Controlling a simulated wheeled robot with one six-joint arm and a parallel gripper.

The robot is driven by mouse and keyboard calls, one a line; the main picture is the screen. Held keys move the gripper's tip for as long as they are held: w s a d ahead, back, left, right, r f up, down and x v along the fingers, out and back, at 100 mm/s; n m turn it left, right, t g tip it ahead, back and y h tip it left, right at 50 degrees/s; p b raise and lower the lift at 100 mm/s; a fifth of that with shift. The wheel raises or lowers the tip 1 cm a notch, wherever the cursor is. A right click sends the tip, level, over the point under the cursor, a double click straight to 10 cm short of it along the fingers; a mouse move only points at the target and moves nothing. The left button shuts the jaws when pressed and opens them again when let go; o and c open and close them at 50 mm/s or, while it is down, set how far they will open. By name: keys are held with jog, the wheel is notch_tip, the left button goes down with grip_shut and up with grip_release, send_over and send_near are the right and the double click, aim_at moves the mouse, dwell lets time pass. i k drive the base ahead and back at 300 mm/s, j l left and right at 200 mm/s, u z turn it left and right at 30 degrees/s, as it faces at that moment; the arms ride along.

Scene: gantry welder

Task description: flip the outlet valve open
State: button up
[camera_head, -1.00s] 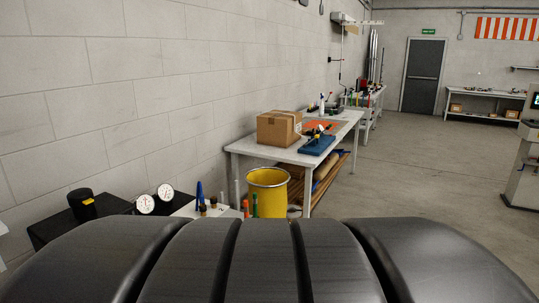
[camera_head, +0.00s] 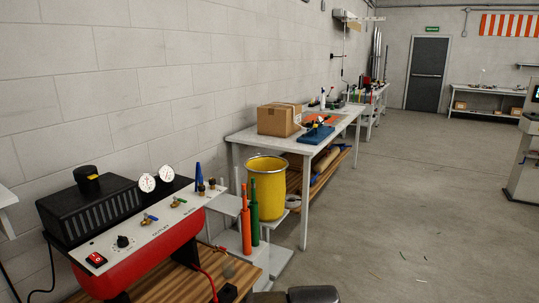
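A red machine (camera_head: 140,262) with a sloped white panel (camera_head: 118,259) stands at the lower left. Two small brass valves sit on the panel: one with a blue lever (camera_head: 149,220) and one with a green lever (camera_head: 178,202). Two round gauges (camera_head: 147,183) stand behind the valves. My gripper is not in view; only a dark part, likely mine, shows at the bottom edge.
The machine rests on a wooden top (camera_head: 182,287). A black vented box (camera_head: 87,210) sits at its back by the wall. Green and orange cylinders (camera_head: 250,215), a yellow bin (camera_head: 266,187) and a white table (camera_head: 232,139) stand beyond. Floor is open on the right.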

aim_at(151, 217)
jog(key=k+z, duration=0.15)
jog(key=k, duration=0.3)
jog(key=l, duration=0.2)
jog(key=i+j+u, duration=0.1)
jog(key=j, duration=0.25)
jog(key=i+j, duration=0.2)
jog(key=j, duration=0.15)
jog(key=i+j+u, duration=0.15)
jog(key=j, duration=0.2)
jog(key=i+j, duration=0.2)
jog(key=j, duration=0.15)
jog(key=u, duration=0.05)
